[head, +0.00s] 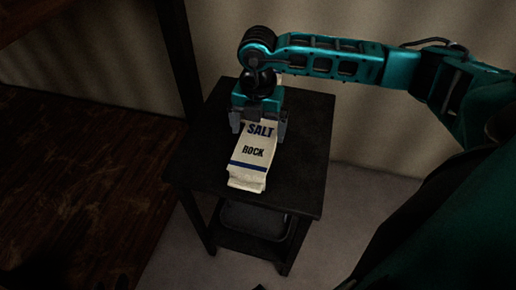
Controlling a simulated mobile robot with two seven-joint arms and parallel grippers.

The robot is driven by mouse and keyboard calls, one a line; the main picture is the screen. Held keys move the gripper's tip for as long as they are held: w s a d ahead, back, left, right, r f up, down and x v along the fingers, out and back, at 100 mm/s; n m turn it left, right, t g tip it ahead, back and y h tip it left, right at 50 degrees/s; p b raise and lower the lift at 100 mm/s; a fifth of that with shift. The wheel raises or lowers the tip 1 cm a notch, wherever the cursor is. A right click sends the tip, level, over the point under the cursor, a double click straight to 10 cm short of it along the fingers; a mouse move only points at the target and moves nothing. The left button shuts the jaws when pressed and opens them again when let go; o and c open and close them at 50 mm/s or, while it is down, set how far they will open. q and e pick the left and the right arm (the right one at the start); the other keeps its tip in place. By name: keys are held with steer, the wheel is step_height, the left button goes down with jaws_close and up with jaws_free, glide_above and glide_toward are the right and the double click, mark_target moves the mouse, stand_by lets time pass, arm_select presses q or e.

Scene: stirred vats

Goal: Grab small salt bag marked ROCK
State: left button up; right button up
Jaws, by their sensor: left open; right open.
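The small salt bag (249,167) is cream-white with blue bands and the words SALT and ROCK. It lies on the dark side table (300,170) in the head view, its lettering facing up. My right gripper (259,126) comes from the right and is over the bag's far end. Its fingers are open, one on either side of the end near the word SALT. I cannot tell whether they touch the bag. The gripper hides the far end of the bag. My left gripper is not in view.
A dark tray (254,220) sits on the table's lower shelf. A dark post (179,60) stands behind the table's left corner. A wooden surface (80,190) is at the left, and a pale curtain-like wall (370,120) is behind. The table top around the bag is clear.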

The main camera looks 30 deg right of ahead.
mark_target(257, 140)
step_height(257, 140, down, 7)
steer(key=shift+a+r+b, duration=0.1)
steer(key=shift+r+b, duration=0.1)
steer(key=shift+b, duration=0.2)
steer(key=c, duration=1.5)
steer(key=shift+w+r, duration=0.1)
steer(key=shift+r, duration=0.05)
steer(key=shift+c, duration=0.3)
